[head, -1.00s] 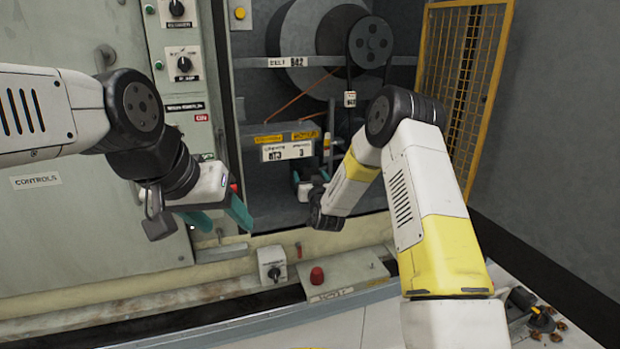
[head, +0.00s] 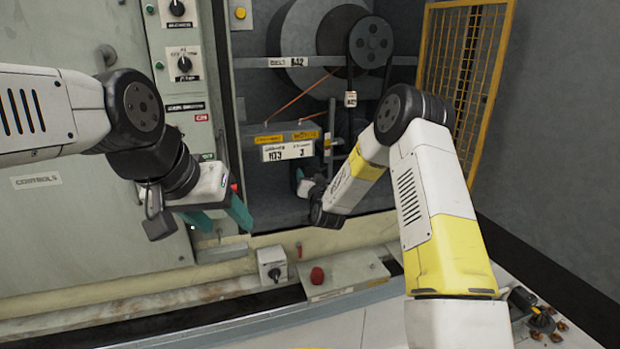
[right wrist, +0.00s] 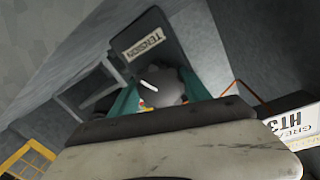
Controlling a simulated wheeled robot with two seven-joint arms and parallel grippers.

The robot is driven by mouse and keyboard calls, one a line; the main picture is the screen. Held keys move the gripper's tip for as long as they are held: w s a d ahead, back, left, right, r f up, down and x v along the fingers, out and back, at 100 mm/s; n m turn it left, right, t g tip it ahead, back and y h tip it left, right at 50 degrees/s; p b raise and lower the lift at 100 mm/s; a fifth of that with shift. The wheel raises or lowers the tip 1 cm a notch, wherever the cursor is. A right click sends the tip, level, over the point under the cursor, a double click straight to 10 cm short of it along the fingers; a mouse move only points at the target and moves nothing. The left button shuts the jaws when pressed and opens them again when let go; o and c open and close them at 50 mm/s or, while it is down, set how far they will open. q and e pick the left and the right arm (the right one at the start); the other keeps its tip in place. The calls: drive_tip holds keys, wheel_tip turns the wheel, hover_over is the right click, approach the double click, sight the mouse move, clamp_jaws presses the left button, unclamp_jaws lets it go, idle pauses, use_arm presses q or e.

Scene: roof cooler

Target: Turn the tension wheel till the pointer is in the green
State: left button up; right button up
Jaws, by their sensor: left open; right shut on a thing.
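In the right wrist view the tension wheel (right wrist: 160,84) is a dark grey knob with a white mark on its face, below a plate (right wrist: 150,42) lettered TENSION. My right gripper (right wrist: 155,100) is shut on the wheel, with a teal finger on each side of it. In the head view my right gripper (head: 303,182) is mostly hidden behind its own wrist, inside the open bay. My left gripper (head: 225,215) is open and empty, its teal fingers in front of the cabinet's lower edge. I cannot make out the pointer or a green zone.
A yellow mesh guard (head: 468,75) stands right of the bay. A large drum with a pulley (head: 371,42) and belt is above. A white-labelled box (head: 290,145) sits beside my right gripper. A switch box (head: 272,265) and red button (head: 317,275) are below.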

drive_tip(key=m, duration=0.4)
drive_tip(key=shift+d, duration=0.1)
drive_tip(key=m, duration=0.4)
drive_tip(key=shift+m+g+y, duration=0.3)
drive_tip(key=shift+g, duration=0.1)
drive_tip(key=m, duration=0.4)
drive_tip(key=shift+g+y, duration=0.3)
drive_tip(key=shift+y, duration=0.1)
drive_tip(key=shift+m+y, duration=0.3)
drive_tip(key=shift+m, duration=1.4)
drive_tip(key=o, duration=1.4)
drive_tip(key=shift+c, duration=0.2)
drive_tip(key=shift+r, duration=0.1)
